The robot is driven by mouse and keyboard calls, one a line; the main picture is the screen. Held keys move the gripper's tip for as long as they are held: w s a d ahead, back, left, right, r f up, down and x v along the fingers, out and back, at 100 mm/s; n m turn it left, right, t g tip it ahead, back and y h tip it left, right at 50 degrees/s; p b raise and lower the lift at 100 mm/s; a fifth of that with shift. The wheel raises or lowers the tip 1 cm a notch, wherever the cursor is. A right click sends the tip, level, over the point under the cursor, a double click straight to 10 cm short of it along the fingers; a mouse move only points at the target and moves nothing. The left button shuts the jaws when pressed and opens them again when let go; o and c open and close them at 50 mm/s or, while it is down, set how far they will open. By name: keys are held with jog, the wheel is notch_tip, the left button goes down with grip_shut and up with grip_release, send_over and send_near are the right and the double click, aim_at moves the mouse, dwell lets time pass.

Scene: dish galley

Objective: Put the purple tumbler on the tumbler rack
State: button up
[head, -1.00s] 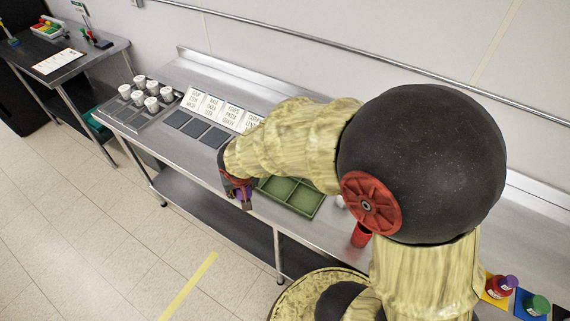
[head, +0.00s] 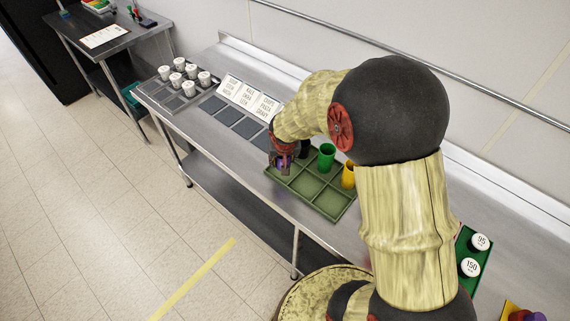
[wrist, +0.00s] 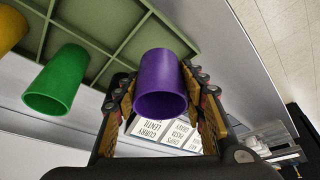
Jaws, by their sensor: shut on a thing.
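The purple tumbler (wrist: 161,84) is held between the two fingers of my gripper (wrist: 163,100) in the wrist view. In the head view, my gripper (head: 281,165) is at the left corner of the green tumbler rack (head: 308,187), with only a little of the purple tumbler (head: 281,160) showing. The rack, a divided tray, also shows behind the tumbler in the wrist view (wrist: 95,20). I cannot tell whether the tumbler touches the rack floor. A green tumbler (head: 326,157) and a yellow tumbler (head: 348,175) stand in the rack's back row.
Label cards (head: 247,94) and dark squares (head: 229,117) lie left of the rack. A tray with several white cups (head: 190,70) is at the counter's far left. Lidded containers (head: 471,267) stand at the right. Front rack compartments are empty.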

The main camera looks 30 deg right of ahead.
jog(key=shift+w+d+f, duration=0.35)
jog(key=shift+w+f, duration=0.05)
jog(key=shift+f, duration=0.2)
jog(key=shift+w+d+f, duration=0.35)
jog(key=shift+w+f, duration=0.05)
jog(key=shift+f, duration=0.2)
jog(key=shift+f+b, duration=0.45)
jog(key=shift+f, duration=1.15)
jog(key=shift+f, duration=0.1)
jog(key=shift+f, duration=0.1)
jog(key=o, duration=1.1)
jog(key=shift+o, duration=0.2)
